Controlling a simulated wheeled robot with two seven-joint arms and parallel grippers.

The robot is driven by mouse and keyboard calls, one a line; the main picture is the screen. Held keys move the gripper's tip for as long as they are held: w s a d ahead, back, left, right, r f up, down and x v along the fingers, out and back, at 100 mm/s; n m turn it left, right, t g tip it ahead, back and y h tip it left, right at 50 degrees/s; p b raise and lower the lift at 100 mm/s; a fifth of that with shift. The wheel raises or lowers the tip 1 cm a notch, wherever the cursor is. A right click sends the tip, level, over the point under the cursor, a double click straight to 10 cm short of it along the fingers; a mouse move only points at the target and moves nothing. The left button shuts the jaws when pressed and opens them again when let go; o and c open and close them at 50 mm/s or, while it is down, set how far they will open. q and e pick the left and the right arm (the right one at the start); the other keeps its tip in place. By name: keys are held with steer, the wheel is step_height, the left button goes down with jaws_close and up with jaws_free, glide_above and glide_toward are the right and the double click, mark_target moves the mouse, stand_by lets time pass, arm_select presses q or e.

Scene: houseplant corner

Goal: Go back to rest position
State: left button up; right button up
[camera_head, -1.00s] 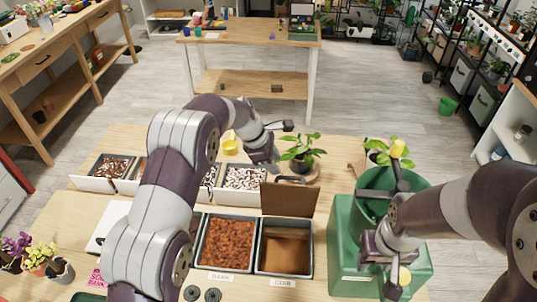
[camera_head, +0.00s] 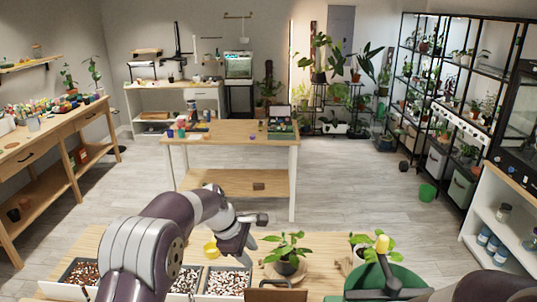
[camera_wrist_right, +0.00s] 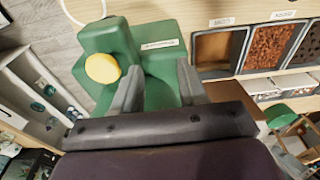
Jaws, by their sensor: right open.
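My left arm reaches from the lower left in the head view. Its gripper (camera_head: 256,219) hangs above the far part of the near table (camera_head: 140,246), beside a potted plant. I see no object in it, and its jaw gap is unclear. My right arm enters at the lower right of the head view, mostly cut off. In the right wrist view, my right gripper (camera_wrist_right: 160,88) has its fingers apart and nothing between them. It is above the green device (camera_wrist_right: 160,58), which has a round yellow part (camera_wrist_right: 102,68).
A wooden workbench (camera_head: 232,131) stands beyond, across clear floor. Shelves line the right. The wrist view shows soil bins (camera_wrist_right: 272,47).

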arm_select(q)
steer(key=s+a+f+m+g+y, duration=0.1)
steer(key=s+a+f+m, duration=0.2)
steer(key=s+m, duration=0.25)
steer(key=s+a+f+m+y, duration=0.25)
steer(key=s+a+m, duration=0.2)
steer(key=s, duration=0.25)
steer(key=s+a+m, duration=0.2)
steer(key=s, duration=0.6)
steer(key=s+a+r+m, duration=0.1)
steer(key=s+a+m, duration=0.1)
steer(key=s, duration=0.7)
steer(key=shift+r+m+y+b, duration=0.3)
steer(key=shift+m+y+b, duration=0.1)
steer(key=shift+m, duration=0.3)
